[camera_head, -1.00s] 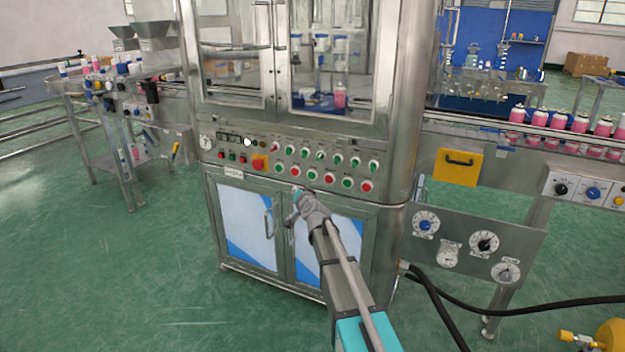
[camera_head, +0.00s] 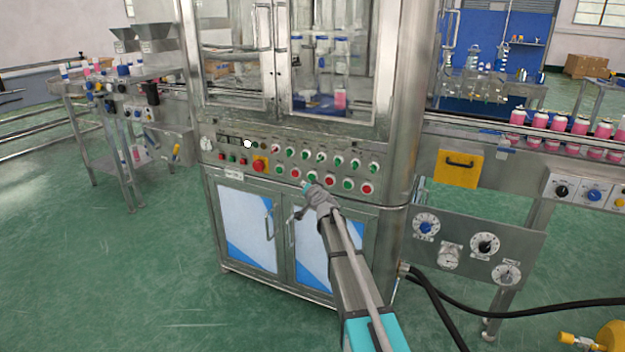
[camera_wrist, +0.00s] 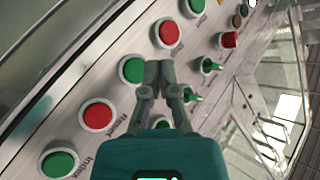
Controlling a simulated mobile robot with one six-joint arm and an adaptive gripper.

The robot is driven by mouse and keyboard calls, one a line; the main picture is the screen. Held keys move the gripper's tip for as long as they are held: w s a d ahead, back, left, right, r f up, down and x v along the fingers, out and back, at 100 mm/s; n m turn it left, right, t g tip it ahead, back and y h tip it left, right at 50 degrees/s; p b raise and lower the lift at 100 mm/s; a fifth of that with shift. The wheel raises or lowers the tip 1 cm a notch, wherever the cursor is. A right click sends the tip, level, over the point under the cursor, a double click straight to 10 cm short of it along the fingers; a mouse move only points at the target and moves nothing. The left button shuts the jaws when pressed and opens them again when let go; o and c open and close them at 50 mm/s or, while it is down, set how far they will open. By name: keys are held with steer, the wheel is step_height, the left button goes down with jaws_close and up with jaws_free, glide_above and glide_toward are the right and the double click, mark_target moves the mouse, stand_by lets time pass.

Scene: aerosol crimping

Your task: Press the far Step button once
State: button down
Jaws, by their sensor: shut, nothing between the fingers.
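The control panel (camera_head: 238,168) of the steel machine carries rows of red and green buttons. My gripper (camera_head: 307,187) is in front of the panel's lower button row. In the wrist view my gripper (camera_wrist: 158,68) is shut and empty, its tips next to a green button (camera_wrist: 132,69); I cannot tell whether they touch the panel. A red button (camera_wrist: 168,33) lies above them, and another red button (camera_wrist: 97,116) and a green button (camera_wrist: 58,162) lie below left. I cannot read a Step label, so I cannot tell which button is the far Step one.
Green selector switches (camera_wrist: 208,65) stick out close to the right of my fingers in the wrist view. Cabinet doors with handles (camera_head: 269,224) lie below. Black hoses (camera_head: 433,295) run at the lower right.

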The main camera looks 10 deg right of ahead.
mark_target(308, 177)
steer(key=shift+w+d, duration=0.75)
steer(key=shift+w, duration=0.3)
steer(key=shift+w+d, duration=0.5)
steer(key=shift+w, duration=0.25)
stand_by(1.9)
steer(key=shift+s, duration=0.1)
steer(key=shift+s+a, duration=0.5)
steer(key=shift+s, duration=0.1)
stand_by(0.5)
steer(key=shift+s+a, duration=0.75)
steer(key=shift+s, duration=0.25)
steer(key=shift+s+a, duration=0.7)
steer(key=shift+s, duration=0.3)
